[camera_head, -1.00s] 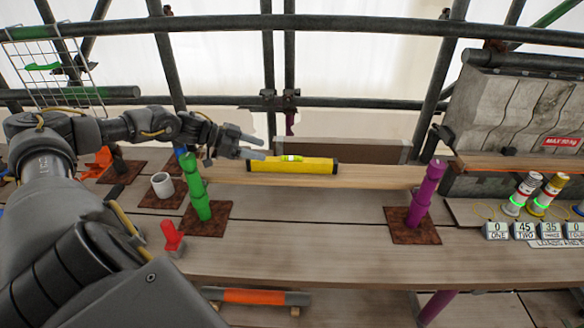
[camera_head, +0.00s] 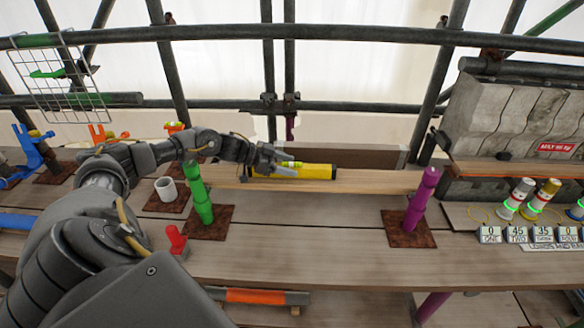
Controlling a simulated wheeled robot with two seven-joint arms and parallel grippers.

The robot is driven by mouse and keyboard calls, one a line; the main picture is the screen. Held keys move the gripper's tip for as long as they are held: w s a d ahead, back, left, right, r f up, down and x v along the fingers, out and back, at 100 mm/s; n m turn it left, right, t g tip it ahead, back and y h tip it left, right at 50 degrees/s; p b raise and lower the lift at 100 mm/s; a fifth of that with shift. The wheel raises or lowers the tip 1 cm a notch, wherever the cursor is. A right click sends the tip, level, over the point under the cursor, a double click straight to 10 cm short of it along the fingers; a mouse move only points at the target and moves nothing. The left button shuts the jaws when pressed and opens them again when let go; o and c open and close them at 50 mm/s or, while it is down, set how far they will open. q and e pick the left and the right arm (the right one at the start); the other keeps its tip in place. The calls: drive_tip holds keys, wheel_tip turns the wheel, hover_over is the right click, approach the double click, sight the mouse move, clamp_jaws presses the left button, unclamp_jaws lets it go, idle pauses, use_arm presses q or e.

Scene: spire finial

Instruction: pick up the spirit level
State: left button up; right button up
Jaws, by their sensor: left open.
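The spirit level (camera_head: 318,172) is a yellow bar with a black end and a bright green-yellow vial on top. It lies on the pale plank (camera_head: 370,182) at the back of the bench. My left gripper (camera_head: 286,169) comes in from the left and is open at the level's left part. Its fingers overlap that part of the level in the picture and hide some of it. I cannot tell whether they touch it. My right gripper is not in view.
A green post (camera_head: 199,194) and a purple post (camera_head: 421,202) stand on rusty plates in front of the plank. A white cup (camera_head: 166,188) and a red clamp-like piece (camera_head: 175,240) are near my left arm. Scaffold tubes run behind. The bench middle is clear.

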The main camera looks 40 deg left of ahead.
use_arm(q)
drive_tip(key=shift+c, duration=0.2)
drive_tip(key=c, duration=1.2)
clamp_jaws()
